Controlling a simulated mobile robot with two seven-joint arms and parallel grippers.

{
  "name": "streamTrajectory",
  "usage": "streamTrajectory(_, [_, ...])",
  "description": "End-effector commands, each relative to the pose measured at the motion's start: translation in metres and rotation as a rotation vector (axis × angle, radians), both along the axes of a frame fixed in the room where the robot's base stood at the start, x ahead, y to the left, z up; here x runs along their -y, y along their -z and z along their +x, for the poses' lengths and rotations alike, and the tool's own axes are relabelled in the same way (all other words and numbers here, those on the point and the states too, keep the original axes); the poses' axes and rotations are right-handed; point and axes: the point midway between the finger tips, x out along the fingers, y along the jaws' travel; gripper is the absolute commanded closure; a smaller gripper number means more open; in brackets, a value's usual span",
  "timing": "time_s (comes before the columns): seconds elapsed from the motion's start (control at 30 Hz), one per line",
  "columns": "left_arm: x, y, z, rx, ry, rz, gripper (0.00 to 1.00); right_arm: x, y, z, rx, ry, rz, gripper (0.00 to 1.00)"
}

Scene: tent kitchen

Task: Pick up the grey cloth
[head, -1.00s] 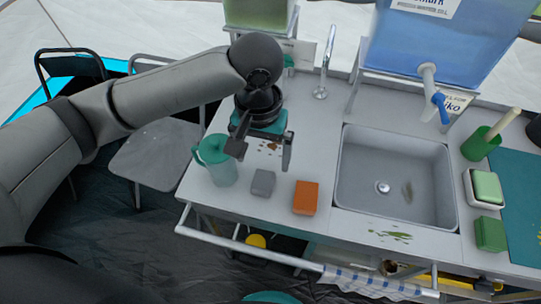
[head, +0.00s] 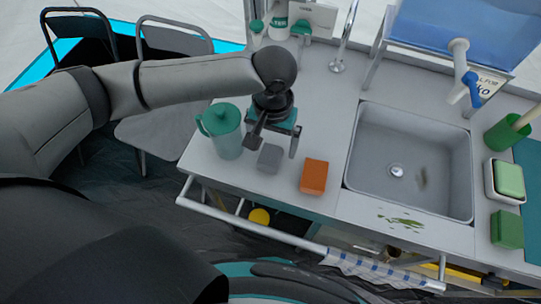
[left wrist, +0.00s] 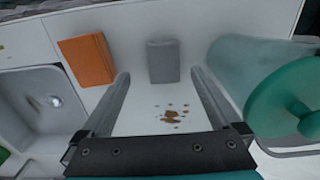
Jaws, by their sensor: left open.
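The grey cloth (head: 270,158) is a small folded block on the counter, between the teal-lidded pitcher and an orange block. In the left wrist view the cloth (left wrist: 163,60) lies ahead, between the lines of the two fingers. My left gripper (head: 275,145) is open and empty, pointing down just behind the cloth. In the left wrist view its fingers (left wrist: 160,75) are spread, with the cloth at about their tips; I cannot tell how high they are above the counter. My right gripper is not in view.
The pitcher (head: 222,132) stands close left of my left gripper. The orange block (head: 313,177) lies to the right, before the sink (head: 410,160). Brown spots (left wrist: 172,116) mark the counter under the gripper. A rail (head: 250,226) with a striped towel (head: 380,270) runs along the front.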

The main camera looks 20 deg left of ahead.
Motion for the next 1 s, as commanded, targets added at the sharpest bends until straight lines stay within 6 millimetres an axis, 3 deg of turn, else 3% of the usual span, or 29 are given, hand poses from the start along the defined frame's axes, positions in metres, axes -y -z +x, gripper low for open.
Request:
streamTrajectory(0.23, [-0.005,0.039,-0.001,-0.002,-0.001,0.003,0.03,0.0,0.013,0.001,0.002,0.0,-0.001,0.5])
streamTrajectory(0.57, [-0.004,0.045,-0.001,0.0,0.001,0.002,0.03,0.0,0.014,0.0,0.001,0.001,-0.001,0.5])
streamTrajectory(1.0, [-0.004,0.045,-0.001,0.0,0.001,0.002,0.51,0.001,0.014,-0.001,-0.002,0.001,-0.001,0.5])
